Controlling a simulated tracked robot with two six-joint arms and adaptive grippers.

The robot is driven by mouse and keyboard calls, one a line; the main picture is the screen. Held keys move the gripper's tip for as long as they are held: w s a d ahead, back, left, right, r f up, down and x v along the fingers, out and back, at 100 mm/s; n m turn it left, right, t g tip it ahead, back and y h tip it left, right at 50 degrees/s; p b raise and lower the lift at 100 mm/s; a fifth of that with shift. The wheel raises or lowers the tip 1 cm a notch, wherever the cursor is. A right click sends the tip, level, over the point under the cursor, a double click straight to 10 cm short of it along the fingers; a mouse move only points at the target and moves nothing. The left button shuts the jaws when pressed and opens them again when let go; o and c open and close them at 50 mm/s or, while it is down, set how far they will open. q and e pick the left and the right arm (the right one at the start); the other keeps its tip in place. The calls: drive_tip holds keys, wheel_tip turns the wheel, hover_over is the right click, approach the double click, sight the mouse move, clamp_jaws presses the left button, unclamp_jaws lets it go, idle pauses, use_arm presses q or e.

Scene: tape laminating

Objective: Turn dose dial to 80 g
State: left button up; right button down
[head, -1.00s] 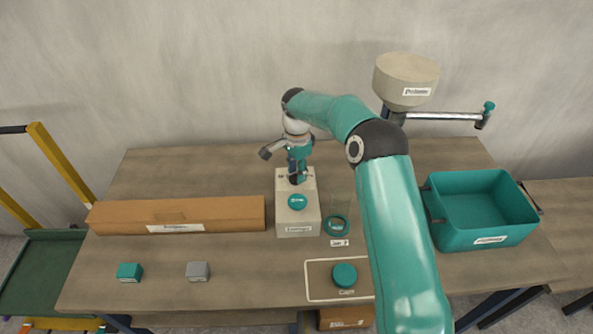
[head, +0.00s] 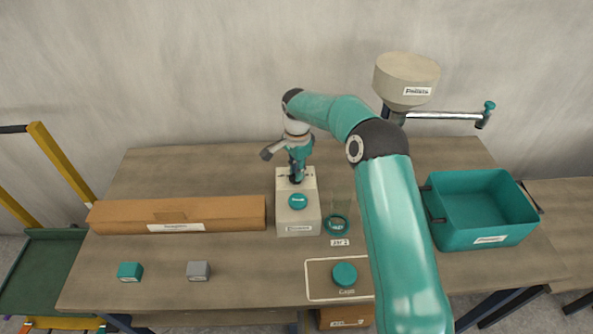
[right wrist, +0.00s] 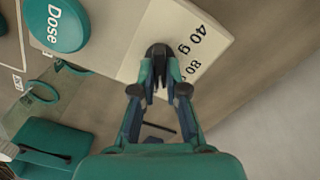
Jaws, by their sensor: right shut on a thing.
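The dose box (head: 298,222) is a pale block on the table, with a round teal button (head: 298,201) on top that reads "Dose" in the right wrist view (right wrist: 55,25). My right gripper (head: 296,178) points down at the box's far end. In the right wrist view its fingers (right wrist: 159,76) are shut on a small dark dial (right wrist: 158,50). Printed marks "40 g" (right wrist: 187,43) and "80 g" (right wrist: 190,71) stand beside the dial. The fingers cover much of the dial, so I cannot tell where it points. My left gripper is out of view.
A clear jar with a teal ring (head: 337,225) stands right of the box. A teal lid (head: 344,274) lies on an outlined mat. A brown carton (head: 180,215) is at left, a teal bin (head: 485,225) at right. Two small blocks lie front left.

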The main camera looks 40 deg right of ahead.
drive_tip(key=shift+w+n, duration=0.15)
drive_tip(key=shift+n, duration=0.15)
drive_tip(key=n, duration=0.5)
drive_tip(key=shift+w+r, duration=0.15)
drive_tip(key=n, duration=0.5)
drive_tip(key=shift+w+a+n, duration=0.1)
drive_tip(key=shift+w+n, duration=0.05)
drive_tip(key=shift+n, duration=0.25)
drive_tip(key=shift+r, duration=0.1)
drive_tip(key=c, duration=1.2)
unclamp_jaws()
drive_tip(key=shift+f, duration=0.2)
wheel_tip(320, 180, up, 12)
